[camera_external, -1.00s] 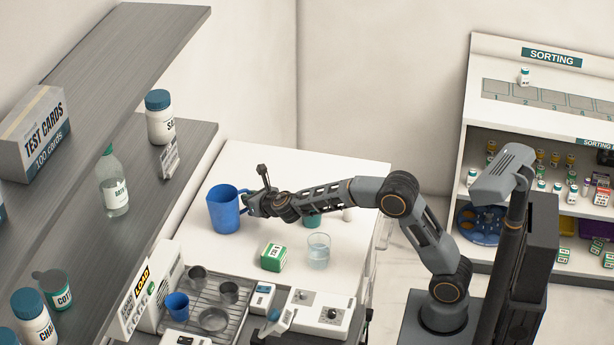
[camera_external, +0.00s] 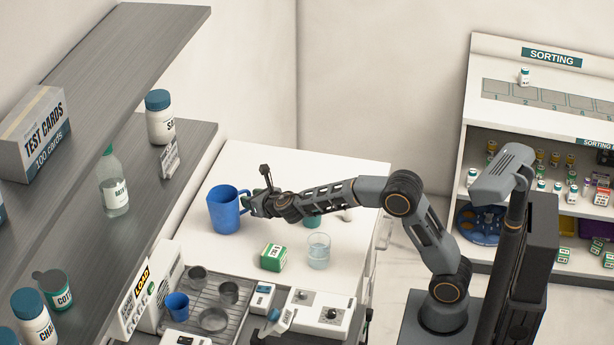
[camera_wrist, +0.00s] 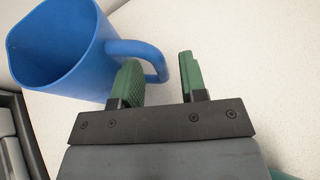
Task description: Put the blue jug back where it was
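The blue jug (camera_external: 224,212) stands upright on the white table (camera_external: 330,175), its handle towards my gripper. In the wrist view the jug (camera_wrist: 62,48) is at the upper left, its open mouth in view. My gripper (camera_external: 252,202) is at the handle side of the jug. In the wrist view my gripper's green fingers (camera_wrist: 160,80) are apart, with a gap between them. The outer part of the handle shows between them, the left finger overlapping the handle's loop. I see no firm grip; whether a finger touches the handle is unclear.
A green-and-white box (camera_external: 273,257) and a glass of water (camera_external: 318,250) stand in front of my arm. A teal item behind my arm is partly hidden. A rack with metal cups (camera_external: 205,308) lies nearer the camera. Shelves (camera_external: 185,150) rise at the left.

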